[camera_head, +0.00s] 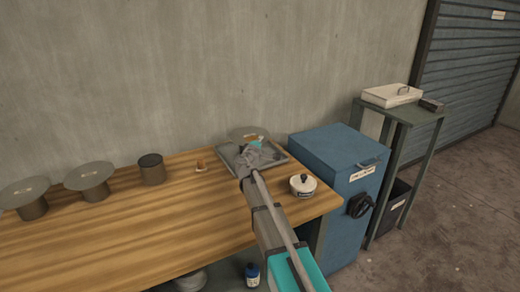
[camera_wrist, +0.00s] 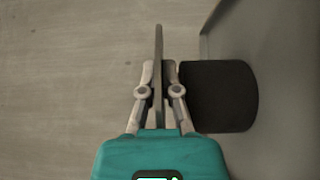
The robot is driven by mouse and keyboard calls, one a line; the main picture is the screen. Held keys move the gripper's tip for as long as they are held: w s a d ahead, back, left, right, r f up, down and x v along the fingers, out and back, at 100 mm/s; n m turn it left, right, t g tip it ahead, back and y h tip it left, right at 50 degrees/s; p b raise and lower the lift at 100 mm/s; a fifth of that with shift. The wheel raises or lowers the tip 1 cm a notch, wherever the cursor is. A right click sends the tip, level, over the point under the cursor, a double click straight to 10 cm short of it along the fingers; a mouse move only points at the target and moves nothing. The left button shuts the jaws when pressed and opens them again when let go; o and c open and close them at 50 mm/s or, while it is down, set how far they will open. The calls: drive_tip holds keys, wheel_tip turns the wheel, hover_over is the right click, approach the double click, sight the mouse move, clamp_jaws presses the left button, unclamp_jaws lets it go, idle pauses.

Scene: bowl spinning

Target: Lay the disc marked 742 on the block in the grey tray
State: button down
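My gripper (camera_wrist: 158,72) is shut on a thin disc (camera_wrist: 158,42), seen edge-on in the wrist view. In the head view the disc (camera_head: 238,132) shows as a pale flat ellipse over the back of the grey tray (camera_head: 281,157); no number can be read on it. The dark round block (camera_wrist: 222,96) is beside the fingers in the wrist view, with the grey tray surface (camera_wrist: 290,60) beyond it. The disc appears parallel to the block's end face and a little apart from it. In the head view my arm and gripper hide the block.
At the left of the wooden table (camera_head: 140,230) two more discs (camera_head: 24,190) (camera_head: 89,175) lie on blocks; a dark-topped block (camera_head: 152,170) stands bare. A small brown object (camera_head: 201,166) and a white pot (camera_head: 303,187) flank the tray. A blue cabinet (camera_head: 335,150) stands right.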

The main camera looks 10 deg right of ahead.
drive_tip(key=shift+f+b, duration=0.6)
drive_tip(key=shift+f, duration=0.35)
drive_tip(key=shift+f, duration=0.15)
drive_tip(key=c, duration=0.8)
unclamp_jaws()
drive_tip(key=shift+r, duration=0.2)
drive_tip(key=shift+s, duration=0.15)
drive_tip(key=v, duration=1.1)
drive_tip(key=shift+s+a, duration=0.25)
drive_tip(key=shift+s, duration=0.05)
drive_tip(key=shift+r, duration=0.15)
